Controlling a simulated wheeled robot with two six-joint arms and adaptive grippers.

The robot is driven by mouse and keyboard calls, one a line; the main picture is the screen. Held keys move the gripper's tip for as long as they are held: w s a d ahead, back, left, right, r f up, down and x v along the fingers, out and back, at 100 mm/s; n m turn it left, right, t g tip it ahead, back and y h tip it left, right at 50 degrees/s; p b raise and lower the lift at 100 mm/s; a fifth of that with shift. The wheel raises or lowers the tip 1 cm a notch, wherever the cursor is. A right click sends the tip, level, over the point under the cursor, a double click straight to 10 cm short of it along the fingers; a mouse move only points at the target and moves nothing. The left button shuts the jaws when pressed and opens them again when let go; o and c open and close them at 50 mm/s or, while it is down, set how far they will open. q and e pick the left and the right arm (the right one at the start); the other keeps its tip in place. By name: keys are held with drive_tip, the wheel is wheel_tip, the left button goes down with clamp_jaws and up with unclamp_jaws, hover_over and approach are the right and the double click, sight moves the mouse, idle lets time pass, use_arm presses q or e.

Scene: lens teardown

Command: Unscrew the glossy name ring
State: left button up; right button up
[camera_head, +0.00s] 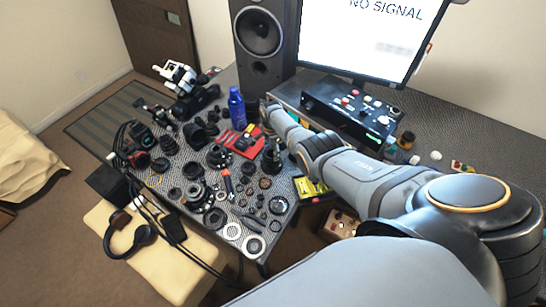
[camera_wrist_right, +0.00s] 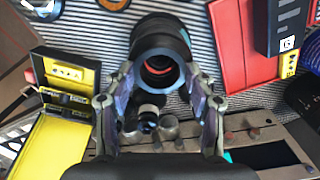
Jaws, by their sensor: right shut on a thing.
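A black lens barrel (camera_wrist_right: 160,42) stands between the fingers of my right gripper (camera_wrist_right: 160,84) in the right wrist view. Its round opening faces the camera and shows a reddish inside. The fingers lie on both sides of the barrel, and the gripper is shut on it. In the head view my right gripper (camera_head: 271,158) is small and dark, over the right part of the bench beside the red tray. I cannot make out the glossy name ring as a separate part. Lettering is too small to read. My left gripper is not in view.
A red tray (camera_wrist_right: 230,48) lies to the right and a yellow box (camera_wrist_right: 62,140) to the left in the right wrist view. A blue bottle (camera_head: 237,108) and a speaker (camera_head: 262,40) stand behind. Many loose rings and lens parts crowd the bench, leaving little free room.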

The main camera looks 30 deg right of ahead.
drive_tip(key=shift+n, duration=1.1)
drive_tip(key=shift+r+p, duration=1.05)
wheel_tip(320, 180, up, 4)
drive_tip(key=p, duration=0.4)
